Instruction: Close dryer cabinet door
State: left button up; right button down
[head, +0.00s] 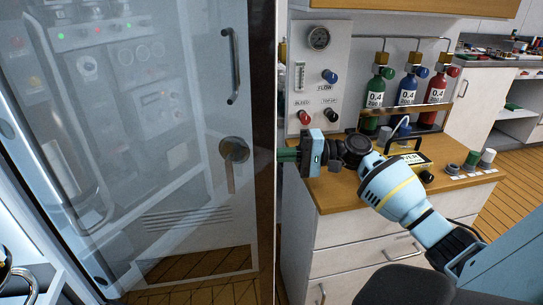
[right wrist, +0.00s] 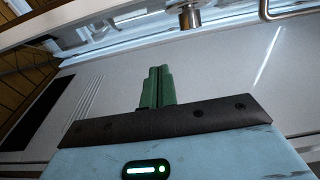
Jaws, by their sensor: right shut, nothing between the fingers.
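A large cabinet door (head: 185,200) fills the left of the head view, grey and glossy or partly see-through. A vertical bar handle (head: 233,66) and a round fitting with a lever (head: 234,150) are near its right edge. I cannot tell how far open it is. My right gripper (head: 287,155) is shut and empty at that right edge, pointing left; touching cannot be told. In the right wrist view its green fingers (right wrist: 157,86) are together in front of a light grey panel (right wrist: 215,75), with a metal fitting (right wrist: 190,15) above.
A drawer counter (head: 375,245) stands right of the door. It carries a gauge panel (head: 318,75), several bottles (head: 407,90) and small jars. A dark rounded seat (head: 405,285) is in front. Wooden floor (head: 515,180) shows at right.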

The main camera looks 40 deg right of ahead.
aim_at(240, 167)
jog(key=w+a, duration=0.1)
jog(key=a, duration=0.2)
jog(key=a+p, duration=0.1)
jog(key=a, duration=0.2)
jog(key=w+a, duration=0.1)
jog(key=a, duration=0.2)
jog(key=shift+w+p, duration=0.3)
jog(key=shift+p, duration=0.1)
pick_arm(q)
jog(key=shift+w+d+r, duration=0.1)
jog(key=shift+w+r, duration=0.05)
jog(key=shift+r, duration=0.35)
jog(key=shift+w+d+r, duration=0.1)
jog(key=shift+w+r, duration=0.05)
jog(key=shift+r, duration=0.3)
pick_arm(e)
jog(key=shift+a, duration=0.1)
pick_arm(q)
jog(key=shift+a, duration=0.1)
pick_arm(e)
jog(key=shift+s, duration=0.1)
